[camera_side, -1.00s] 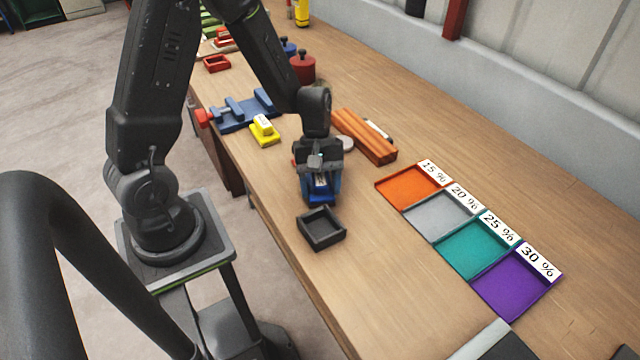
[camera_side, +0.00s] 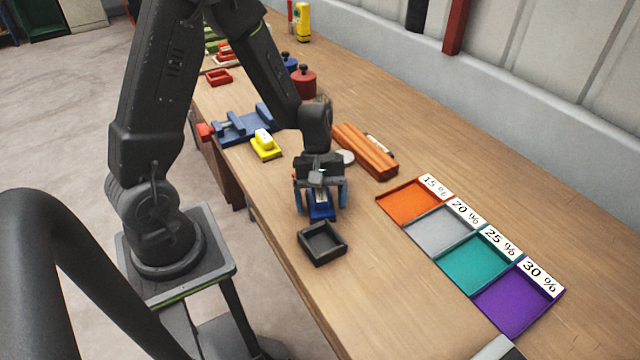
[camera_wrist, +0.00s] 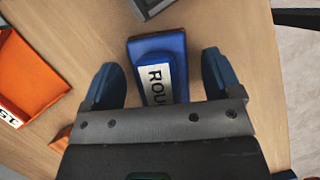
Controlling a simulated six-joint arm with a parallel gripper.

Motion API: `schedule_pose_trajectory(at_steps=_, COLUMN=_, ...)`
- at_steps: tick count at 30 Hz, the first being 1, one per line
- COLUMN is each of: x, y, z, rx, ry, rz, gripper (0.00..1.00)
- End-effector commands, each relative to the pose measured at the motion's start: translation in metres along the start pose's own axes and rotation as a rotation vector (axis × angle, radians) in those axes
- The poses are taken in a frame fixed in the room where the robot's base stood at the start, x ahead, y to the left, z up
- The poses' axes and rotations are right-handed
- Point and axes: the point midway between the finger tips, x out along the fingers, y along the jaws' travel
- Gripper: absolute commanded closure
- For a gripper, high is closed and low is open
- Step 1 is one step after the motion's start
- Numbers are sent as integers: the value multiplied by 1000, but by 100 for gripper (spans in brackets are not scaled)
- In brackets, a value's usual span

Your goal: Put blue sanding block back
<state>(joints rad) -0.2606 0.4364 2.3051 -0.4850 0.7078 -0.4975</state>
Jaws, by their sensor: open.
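The blue sanding block (camera_side: 321,208) stands on the wooden table just behind a small dark square tray. In the wrist view the blue block (camera_wrist: 172,45) carries a white label with dark letters that begin "ROU"; its lower part is hidden behind my gripper. My gripper (camera_side: 320,200) is open over the block. In the wrist view its blue fingers (camera_wrist: 160,78) stand on either side of the block, with a gap on each side. The dark square tray (camera_side: 344,236) looks empty.
Orange (camera_side: 400,206), grey, teal and purple trays with percent labels lie to the right. Orange-brown bars (camera_side: 365,150) lie behind my gripper. A yellow block (camera_side: 266,152) and a blue vise (camera_side: 240,128) are to the left.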

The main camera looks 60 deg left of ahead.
Motion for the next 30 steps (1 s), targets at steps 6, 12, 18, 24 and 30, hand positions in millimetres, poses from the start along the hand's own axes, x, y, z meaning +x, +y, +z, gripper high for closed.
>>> schedule_pose_trajectory(at_steps=6, x=-36, y=1, z=-1, rx=-1, ry=6, rz=7, gripper=16)
schedule_pose_trajectory(at_steps=12, x=-79, y=1, z=-1, rx=0, ry=5, rz=7, gripper=16)
schedule_pose_trajectory(at_steps=18, x=-109, y=1, z=-1, rx=-1, ry=3, rz=4, gripper=16)
schedule_pose_trajectory(at_steps=24, x=-124, y=-1, z=5, rx=32, ry=21, rz=7, gripper=16)
schedule_pose_trajectory(at_steps=30, x=-150, y=-12, z=49, rx=314, ry=189, rz=37, gripper=16)
